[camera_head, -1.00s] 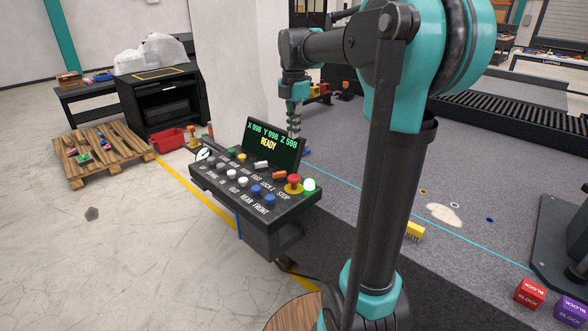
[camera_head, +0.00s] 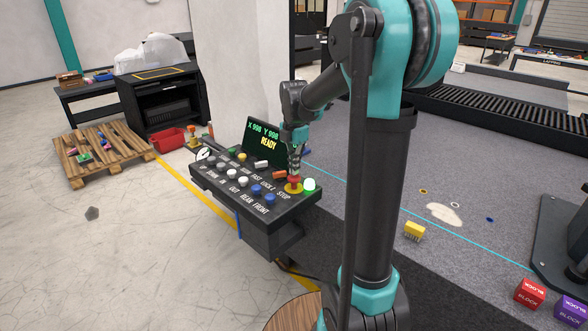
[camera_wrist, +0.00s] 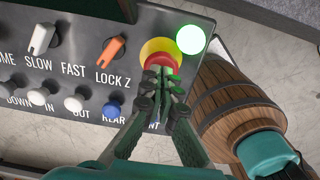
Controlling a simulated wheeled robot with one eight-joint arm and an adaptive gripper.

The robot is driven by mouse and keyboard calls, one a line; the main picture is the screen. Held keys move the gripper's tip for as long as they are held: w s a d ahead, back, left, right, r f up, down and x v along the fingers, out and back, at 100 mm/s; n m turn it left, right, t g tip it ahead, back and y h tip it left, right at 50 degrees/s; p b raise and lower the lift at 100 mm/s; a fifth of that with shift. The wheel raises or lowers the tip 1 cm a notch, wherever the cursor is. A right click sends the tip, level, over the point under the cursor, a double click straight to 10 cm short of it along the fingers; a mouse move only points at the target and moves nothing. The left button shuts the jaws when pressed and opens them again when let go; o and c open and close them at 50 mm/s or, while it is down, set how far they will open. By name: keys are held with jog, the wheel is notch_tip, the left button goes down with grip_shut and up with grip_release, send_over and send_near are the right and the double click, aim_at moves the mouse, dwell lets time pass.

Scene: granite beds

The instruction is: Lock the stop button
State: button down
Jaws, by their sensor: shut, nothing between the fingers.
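The stop button is a red mushroom button (camera_head: 293,180) on a yellow disc, at the right end of the control panel (camera_head: 238,188). The button also shows in the wrist view (camera_wrist: 159,62), partly covered by my fingertips. My gripper (camera_head: 294,172) is shut, points down and is right over the button, with its tips at or just above the red cap. In the wrist view my gripper (camera_wrist: 164,75) overlaps the cap's near edge; I cannot tell whether it presses it. A green lamp (camera_wrist: 190,40) glows beside the button. The screen (camera_head: 262,140) reads READY.
An orange switch (camera_wrist: 111,50) and a white switch (camera_wrist: 41,40) stand left of the button. Blue and white knobs (camera_wrist: 74,104) line the panel's front row. A wooden barrel (camera_wrist: 232,95) is close to the panel at the right. Coloured blocks (camera_head: 530,292) lie far right.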

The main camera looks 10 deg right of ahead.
aim_at(294, 180)
jog(key=shift+f, duration=0.3)
jog(key=shift+f, duration=0.1)
jog(key=shift+f, duration=0.75)
jog(key=shift+s+f, duration=0.2)
jog(key=shift+f, duration=0.05)
